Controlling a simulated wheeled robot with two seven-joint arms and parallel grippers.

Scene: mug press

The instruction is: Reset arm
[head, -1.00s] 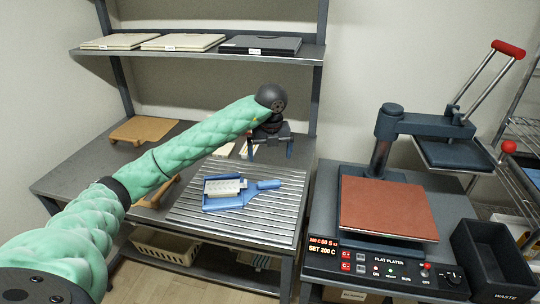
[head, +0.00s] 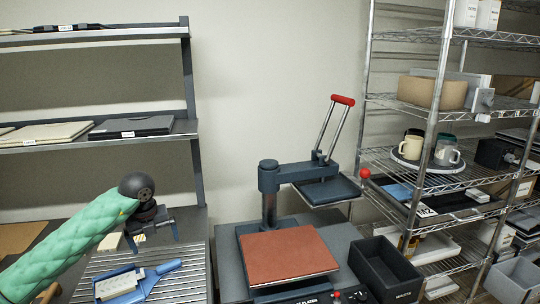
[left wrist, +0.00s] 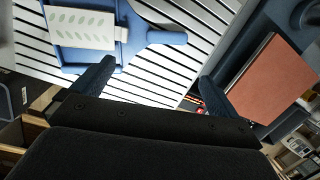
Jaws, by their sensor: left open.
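My left gripper (head: 151,231) is over the slatted metal table at the left of the head view. In the left wrist view its two dark blue fingers (left wrist: 152,88) are spread wide with nothing between them. Below it, a blue tray with a handle (head: 151,281) holds a pale patterned block (head: 116,284). The tray also shows in the left wrist view (left wrist: 163,37), apart from the fingers. My right gripper is in neither view.
A flat press with a reddish-brown platen (head: 288,258) stands to the right, its upper plate (head: 328,190) swung aside. A black waste bin (head: 386,268) is beside it. A wire rack holds mugs (head: 446,153) at the right. A grey shelf (head: 100,139) is above the left table.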

